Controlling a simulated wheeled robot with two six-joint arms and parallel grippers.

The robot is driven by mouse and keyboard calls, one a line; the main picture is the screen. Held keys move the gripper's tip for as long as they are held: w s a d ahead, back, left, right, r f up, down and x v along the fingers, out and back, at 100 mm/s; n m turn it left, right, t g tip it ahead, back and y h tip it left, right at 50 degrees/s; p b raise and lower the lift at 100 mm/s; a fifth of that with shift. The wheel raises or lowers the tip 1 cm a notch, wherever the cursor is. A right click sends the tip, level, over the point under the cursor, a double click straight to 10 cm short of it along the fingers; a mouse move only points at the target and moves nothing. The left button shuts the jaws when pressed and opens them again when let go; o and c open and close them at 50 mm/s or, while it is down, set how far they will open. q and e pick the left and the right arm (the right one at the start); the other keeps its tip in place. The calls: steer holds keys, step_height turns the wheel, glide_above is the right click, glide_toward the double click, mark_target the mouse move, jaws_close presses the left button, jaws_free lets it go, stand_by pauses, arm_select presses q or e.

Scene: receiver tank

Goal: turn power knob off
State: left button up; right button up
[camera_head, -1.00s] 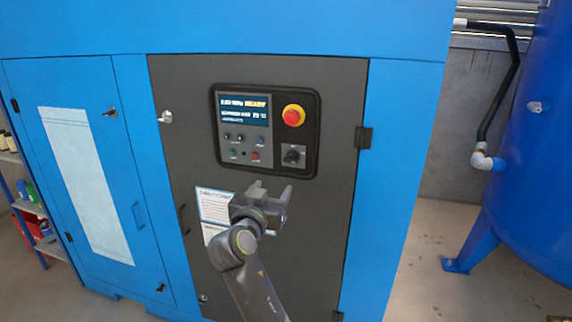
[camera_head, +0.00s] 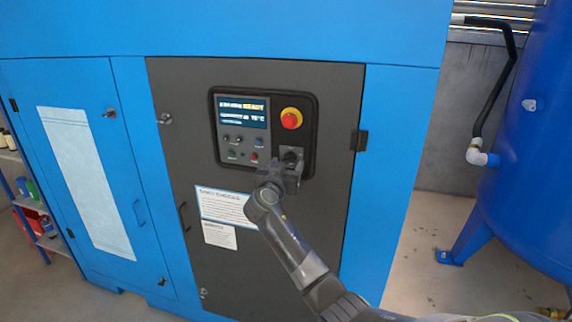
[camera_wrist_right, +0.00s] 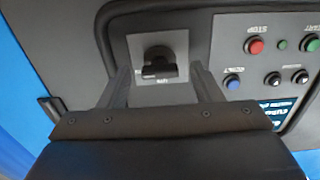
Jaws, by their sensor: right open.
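The black power knob (camera_wrist_right: 160,66) sits on a grey square plate (camera_wrist_right: 150,45) in the right wrist view, between my two fingers. In the head view the knob (camera_head: 291,156) shows at the lower right of the control panel (camera_head: 308,130), partly hidden by my gripper. My right gripper (camera_head: 290,168) is at the panel's lower right corner, just below and in front of the knob. It also shows in the right wrist view (camera_wrist_right: 160,85), open, with one finger on each side of the knob. I cannot tell whether the fingers touch it. My left gripper is not in view.
A red emergency button on a yellow base (camera_head: 291,118) is just above the knob. A lit display (camera_head: 242,112) and several small buttons, including a red one (camera_wrist_right: 255,46), are beside it. A blue tank (camera_head: 530,150) stands at the right.

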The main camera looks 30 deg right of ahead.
steer(key=c, duration=1)
